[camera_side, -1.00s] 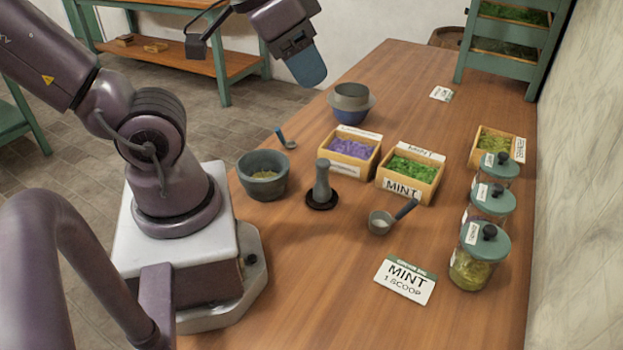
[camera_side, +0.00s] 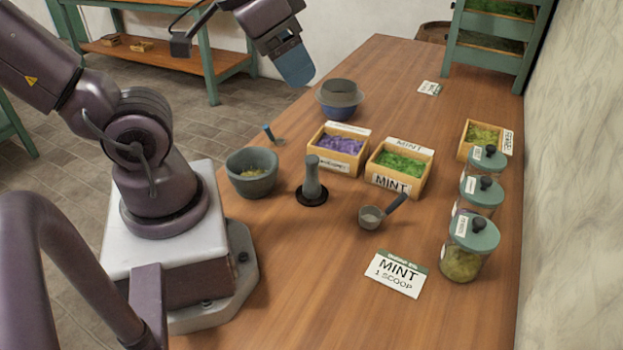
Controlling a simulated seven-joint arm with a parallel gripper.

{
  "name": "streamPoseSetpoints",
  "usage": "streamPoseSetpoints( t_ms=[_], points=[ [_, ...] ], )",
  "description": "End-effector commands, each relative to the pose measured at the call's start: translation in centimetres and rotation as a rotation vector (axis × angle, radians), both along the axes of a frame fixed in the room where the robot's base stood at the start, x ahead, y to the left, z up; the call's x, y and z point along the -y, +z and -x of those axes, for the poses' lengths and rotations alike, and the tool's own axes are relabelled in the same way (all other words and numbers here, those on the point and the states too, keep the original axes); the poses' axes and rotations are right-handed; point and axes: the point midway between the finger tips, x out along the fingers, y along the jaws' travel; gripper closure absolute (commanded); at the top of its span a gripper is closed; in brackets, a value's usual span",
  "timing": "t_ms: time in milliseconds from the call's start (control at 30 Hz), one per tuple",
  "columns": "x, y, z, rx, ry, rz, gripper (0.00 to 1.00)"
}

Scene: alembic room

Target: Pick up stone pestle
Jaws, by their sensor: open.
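The stone pestle (camera_side: 312,178) is grey and stands upright on a small round black base (camera_side: 312,198) on the wooden table. It is right of the grey stone mortar (camera_side: 252,174), which has some greenish-yellow matter in it. My gripper (camera_side: 296,68) is high above the far left side of the table, behind and above the pestle and well apart from it. Its blue-grey finger end points down. It is open, and I see nothing held in it.
A box of purple flowers (camera_side: 336,150) and a mint box (camera_side: 400,166) stand just behind the pestle. A scoop (camera_side: 372,216) lies to the right, with a mint card (camera_side: 396,274) nearer. Lidded jars (camera_side: 466,250) line the right edge. Stacked bowls (camera_side: 340,100) stand farther back.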

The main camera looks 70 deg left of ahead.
Motion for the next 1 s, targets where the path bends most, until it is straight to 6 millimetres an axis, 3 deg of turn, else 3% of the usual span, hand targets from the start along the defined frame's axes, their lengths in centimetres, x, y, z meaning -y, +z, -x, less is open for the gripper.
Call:
streamPoseSetpoints(
  t_ms=[200,333,500,700,833,1000],
  points=[
    [-3.3,-4.1,-1.5,-0.214,0.122,-0.008,0.37],
    [-6.0,-7.4,-2.9,-0.357,-0.026,-0.065,0.37],
    [-9.1,-11.8,-4.2,-0.479,-0.423,-0.121,0.37],
    [-11.2,-15.7,-5.1,-0.489,-0.961,-0.183,0.37],
    [-11.7,-16.9,-6.1,-0.44,-1.306,-0.262,0.37],
    [-12.0,-16.6,-7.1,-0.376,-1.621,-0.383,0.37]
  ],
)
